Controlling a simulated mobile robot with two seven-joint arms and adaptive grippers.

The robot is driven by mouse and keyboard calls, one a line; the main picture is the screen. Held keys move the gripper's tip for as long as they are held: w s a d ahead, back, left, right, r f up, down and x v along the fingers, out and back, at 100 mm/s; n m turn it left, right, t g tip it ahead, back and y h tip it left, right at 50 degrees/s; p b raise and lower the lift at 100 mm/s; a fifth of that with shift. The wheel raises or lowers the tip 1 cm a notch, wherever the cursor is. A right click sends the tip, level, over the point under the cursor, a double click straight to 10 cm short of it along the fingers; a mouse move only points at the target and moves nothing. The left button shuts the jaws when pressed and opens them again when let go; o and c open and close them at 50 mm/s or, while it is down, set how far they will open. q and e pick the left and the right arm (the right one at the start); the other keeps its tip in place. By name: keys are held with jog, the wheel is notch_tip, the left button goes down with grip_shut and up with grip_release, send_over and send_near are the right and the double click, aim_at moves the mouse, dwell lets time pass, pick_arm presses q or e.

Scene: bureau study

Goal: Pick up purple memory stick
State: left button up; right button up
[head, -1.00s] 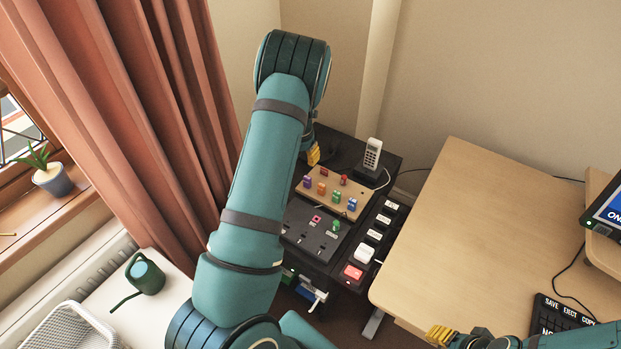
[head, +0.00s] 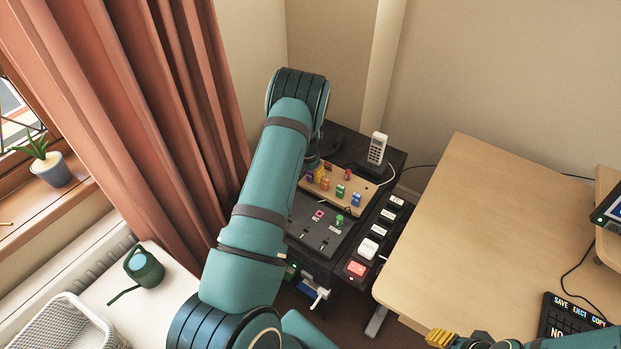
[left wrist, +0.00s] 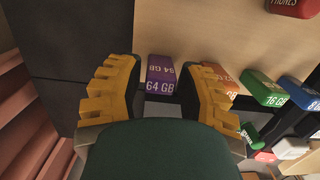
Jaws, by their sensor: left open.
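The purple memory stick (left wrist: 160,76), marked 64 GB, stands in the wooden board (left wrist: 215,35) in the left wrist view. My left gripper (left wrist: 158,90) is open, with one yellow finger on each side of the purple stick. The right finger is close to the orange stick (left wrist: 221,80) and partly covers it. In the head view the purple stick (head: 310,178) shows small beside the left gripper (head: 318,172), at the board's left end. My right gripper (head: 440,338) is at the bottom edge of the head view; its jaw opening is unclear.
Green (left wrist: 262,88) and blue (left wrist: 299,92) sticks stand right of the orange one. A red block (left wrist: 296,6) is on the board. A cordless phone (head: 377,148) stands behind it. A black panel with a green stick (head: 339,220) lies in front. The desk (head: 470,230) is right.

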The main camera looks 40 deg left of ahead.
pick_arm(q)
jog(key=shift+f, duration=0.4)
jog(key=c, duration=0.6)
jog(key=shift+r, duration=0.1)
